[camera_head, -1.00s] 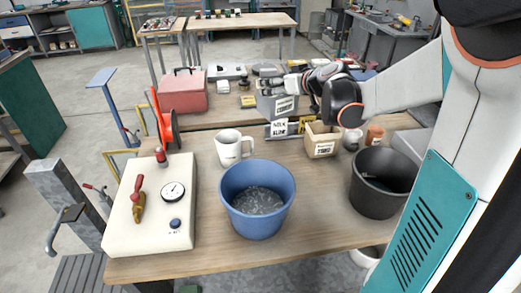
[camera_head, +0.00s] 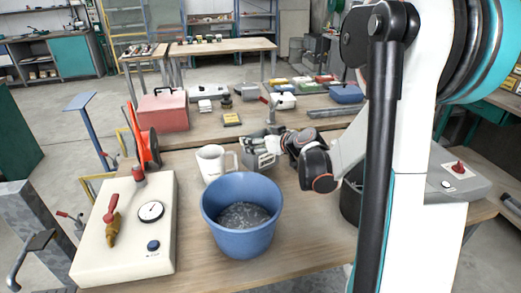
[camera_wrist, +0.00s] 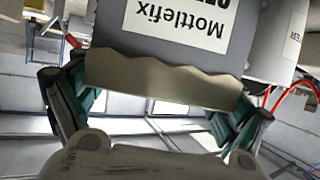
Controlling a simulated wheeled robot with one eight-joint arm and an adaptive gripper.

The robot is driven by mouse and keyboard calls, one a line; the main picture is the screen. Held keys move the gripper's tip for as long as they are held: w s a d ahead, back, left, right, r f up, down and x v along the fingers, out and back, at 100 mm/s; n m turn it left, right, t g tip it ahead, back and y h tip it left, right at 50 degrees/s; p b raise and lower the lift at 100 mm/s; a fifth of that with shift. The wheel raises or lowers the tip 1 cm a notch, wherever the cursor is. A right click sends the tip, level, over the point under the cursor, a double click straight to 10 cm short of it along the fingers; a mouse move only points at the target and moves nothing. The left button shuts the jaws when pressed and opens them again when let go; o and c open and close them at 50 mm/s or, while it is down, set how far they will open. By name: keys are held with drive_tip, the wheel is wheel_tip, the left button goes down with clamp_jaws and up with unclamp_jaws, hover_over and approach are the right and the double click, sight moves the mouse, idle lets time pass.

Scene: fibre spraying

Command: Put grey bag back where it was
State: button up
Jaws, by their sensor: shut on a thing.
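The grey bag (camera_head: 258,160) shows in the head view just behind the blue bucket and to the right of the white jug. My gripper (camera_head: 273,146) is shut on it, reaching in from the right. In the wrist view the grey bag (camera_wrist: 108,45) fills the top middle, with a white label reading "Mottlefix" upside down and a jagged brownish edge. The gripper's fingers (camera_wrist: 160,97) lie on either side of it. I cannot tell whether the bag touches the table.
The blue bucket (camera_head: 240,229) with grey material stands in front, the white jug (camera_head: 211,165) beside the bag. A white gauge box (camera_head: 130,235) is at left. A black bucket (camera_head: 351,200) is partly hidden by my arm. A red case (camera_head: 163,112) stands on the raised back surface.

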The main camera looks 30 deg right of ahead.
drive_tip(key=shift+f+b, duration=0.5)
drive_tip(key=shift+f, duration=1.15)
drive_tip(key=shift+f, duration=0.2)
drive_tip(key=o, duration=1.7)
drive_tip(key=shift+c, duration=0.2)
drive_tip(key=shift+r, duration=0.1)
drive_tip(key=shift+r, duration=0.15)
drive_tip(key=p+v, duration=0.3)
drive_tip(key=v, duration=0.9)
